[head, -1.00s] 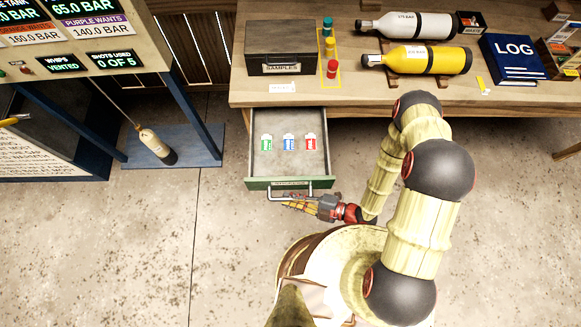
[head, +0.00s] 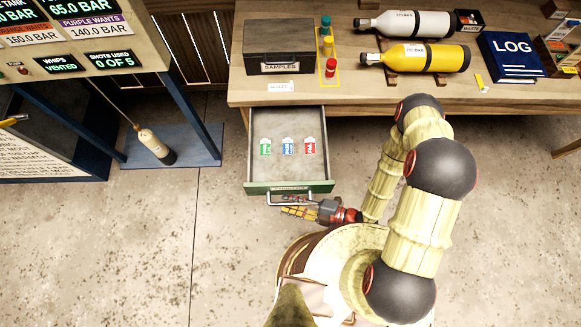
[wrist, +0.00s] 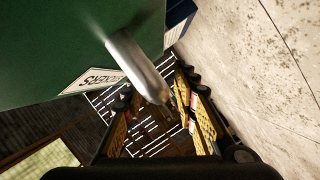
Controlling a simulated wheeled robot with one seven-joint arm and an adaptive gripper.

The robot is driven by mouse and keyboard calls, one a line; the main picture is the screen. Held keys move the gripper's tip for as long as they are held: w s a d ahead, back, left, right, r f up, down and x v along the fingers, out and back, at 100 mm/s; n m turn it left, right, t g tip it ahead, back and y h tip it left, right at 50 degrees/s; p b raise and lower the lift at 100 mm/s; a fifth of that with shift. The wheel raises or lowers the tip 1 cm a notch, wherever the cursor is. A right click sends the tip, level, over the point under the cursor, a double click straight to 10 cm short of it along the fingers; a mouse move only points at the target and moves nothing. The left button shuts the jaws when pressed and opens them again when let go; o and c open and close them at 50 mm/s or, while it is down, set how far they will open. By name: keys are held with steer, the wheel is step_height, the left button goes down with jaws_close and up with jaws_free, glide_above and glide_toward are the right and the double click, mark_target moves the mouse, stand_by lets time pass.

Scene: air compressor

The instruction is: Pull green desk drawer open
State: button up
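The green desk drawer (head: 321,187) is pulled well out from under the desk, its grey inside showing. Its metal bar handle (head: 272,201) sticks out from the front. In the wrist view, the green drawer front (wrist: 50,45) and the handle bar (wrist: 135,62) are close up, with a white label. My gripper (head: 286,211) is just in front of the handle. In the wrist view, its yellow-padded fingers (wrist: 162,125) stand apart, with the bar's end reaching toward the gap. Whether they touch the bar I cannot tell.
Green, blue and red tags (head: 288,146) lie in the drawer. The wooden desk (head: 400,97) holds a samples box (head: 279,50), bottles and a log book (head: 513,58). A blue-framed stand (head: 190,85) with a hanging cylinder (head: 154,144) is at left. The floor around the drawer is clear.

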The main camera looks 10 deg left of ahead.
steer(key=shift+d, duration=0.2)
stand_by(0.4)
steer(key=shift+d+r, duration=0.15)
steer(key=shift+d, duration=0.45)
steer(key=v, duration=1)
steer(key=shift+d, duration=0.15)
steer(key=shift+s+r, duration=0.1)
steer(key=w+d+r+n+g+h, duration=0.1)
steer(key=w+d+r+n+h, duration=0.2)
steer(key=r+n, duration=0.5)
steer(key=w+d+r+n+g+h, duration=0.2)
steer(key=w+d+r+n, duration=0.15)
steer(key=r+n, duration=0.4)
steer(key=w+d+r+n+g+h, duration=0.1)
steer(key=w+d+r+n+h, duration=0.25)
steer(key=r+n, duration=0.45)
steer(key=s+d+r+n+t+h, duration=0.1)
steer(key=s+r+n+t+h, duration=0.1)
steer(key=r+n, duration=0.8)
steer(key=s+d+r+n+t+h, duration=0.1)
steer(key=r+n+t+h, duration=0.4)
steer(key=r+n, duration=0.5)
step_height(320, 180, up, 7)
steer(key=shift+s+d+f+t, duration=0.2)
steer(key=shift+s+d+t, duration=0.25)
steer(key=shift+t, duration=0.15)
